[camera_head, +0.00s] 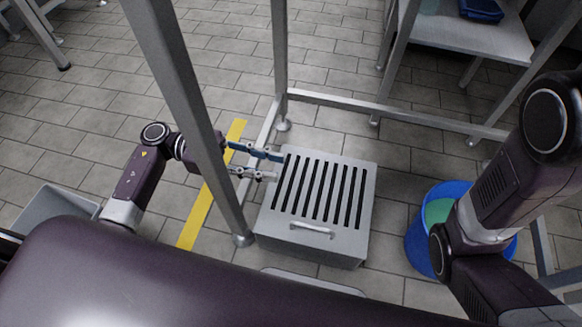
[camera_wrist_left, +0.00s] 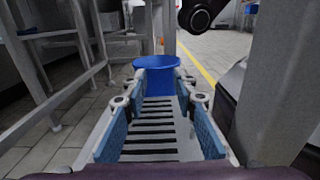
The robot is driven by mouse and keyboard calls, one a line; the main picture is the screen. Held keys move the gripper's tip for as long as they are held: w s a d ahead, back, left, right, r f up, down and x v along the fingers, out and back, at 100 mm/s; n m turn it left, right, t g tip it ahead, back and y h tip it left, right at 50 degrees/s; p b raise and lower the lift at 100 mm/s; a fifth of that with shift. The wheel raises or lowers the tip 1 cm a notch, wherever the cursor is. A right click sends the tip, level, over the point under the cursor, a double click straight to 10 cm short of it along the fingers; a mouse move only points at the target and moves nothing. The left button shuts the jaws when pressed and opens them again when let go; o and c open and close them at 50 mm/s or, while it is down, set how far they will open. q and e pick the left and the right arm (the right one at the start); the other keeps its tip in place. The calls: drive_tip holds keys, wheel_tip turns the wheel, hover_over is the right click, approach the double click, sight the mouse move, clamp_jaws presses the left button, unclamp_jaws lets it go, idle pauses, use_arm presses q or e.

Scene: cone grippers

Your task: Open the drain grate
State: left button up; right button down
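The drain grate (camera_head: 325,165) is a pale metal slotted plate on top of a low box on the floor, in the middle of the head view. It lies flat. A bar handle (camera_head: 312,230) sits near its front edge. My left gripper (camera_head: 279,166) is at the grate's left rear side, its two blue-padded fingers apart and empty.
A metal table frame's leg (camera_head: 190,120) stands in front of my left arm, with a rear leg (camera_head: 280,60) behind the grate. A blue bucket (camera_head: 415,245) stands right of the box, partly behind my right arm. Yellow tape (camera_head: 205,200) marks the floor at left.

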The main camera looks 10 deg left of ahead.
use_arm(q)
drive_tip(key=d+b, duration=0.2)
drive_tip(key=d, duration=0.5)
drive_tip(key=shift+d+b, duration=0.3)
drive_tip(key=shift+d, duration=0.05)
clamp_jaws()
unclamp_jaws()
